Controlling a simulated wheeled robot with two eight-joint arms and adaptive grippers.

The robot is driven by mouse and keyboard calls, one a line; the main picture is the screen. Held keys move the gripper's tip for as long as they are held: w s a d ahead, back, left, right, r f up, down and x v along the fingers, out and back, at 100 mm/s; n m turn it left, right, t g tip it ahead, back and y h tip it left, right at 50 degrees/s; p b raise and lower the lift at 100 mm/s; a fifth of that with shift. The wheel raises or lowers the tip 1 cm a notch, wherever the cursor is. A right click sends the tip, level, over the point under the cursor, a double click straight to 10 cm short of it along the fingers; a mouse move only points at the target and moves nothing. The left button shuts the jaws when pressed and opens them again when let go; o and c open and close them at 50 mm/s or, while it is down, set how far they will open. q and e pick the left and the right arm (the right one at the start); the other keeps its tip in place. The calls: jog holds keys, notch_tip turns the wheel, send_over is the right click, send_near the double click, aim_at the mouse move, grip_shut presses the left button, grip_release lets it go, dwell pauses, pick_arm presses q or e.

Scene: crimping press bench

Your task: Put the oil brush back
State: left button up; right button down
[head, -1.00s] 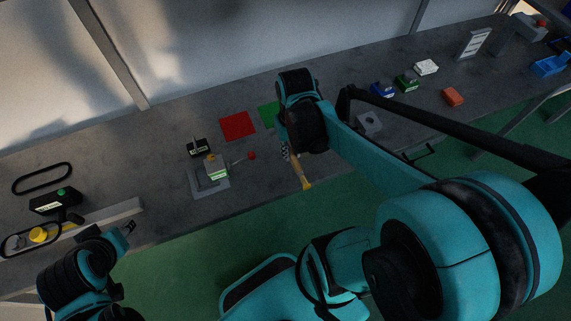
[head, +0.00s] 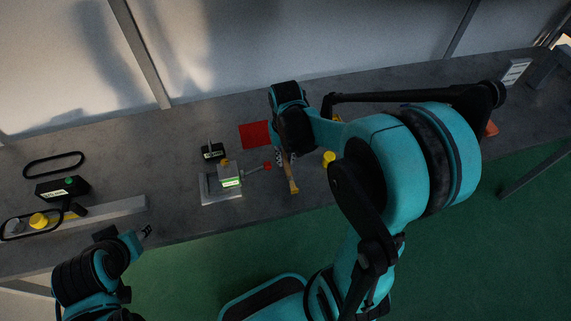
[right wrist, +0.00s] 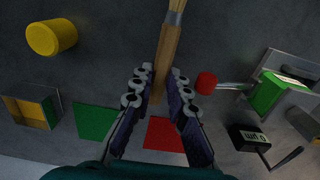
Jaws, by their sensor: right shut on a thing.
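The oil brush (head: 291,180) has a wooden handle and pale bristles. My right gripper (head: 283,158) is shut on its handle, over the front part of the bench. In the right wrist view the brush (right wrist: 170,42) sits between the two fingers of the gripper (right wrist: 157,97), bristle end pointing away from the palm and cut off by the top edge. A yellow cylinder (head: 329,158) stands on the bench to the right of the brush; it also shows in the right wrist view (right wrist: 52,37). My left gripper (head: 146,231) is by the bench's front edge, its fingers too small to judge.
The press (head: 229,182), with a red-knobbed lever (head: 267,166), is left of the brush. A black block with a post (head: 213,151) stands behind it. A red mat (head: 254,134) lies behind the brush. A green mat (right wrist: 95,122) and an open yellow-lined box (right wrist: 35,112) lie nearby.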

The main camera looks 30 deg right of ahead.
aim_at(286, 161)
jog(key=shift+f+b, duration=0.5)
jog(key=shift+f, duration=1.1)
jog(key=shift+f, duration=0.2)
jog(key=c, duration=1.5)
grip_release()
jog(key=shift+r, duration=0.1)
jog(key=shift+r, duration=0.1)
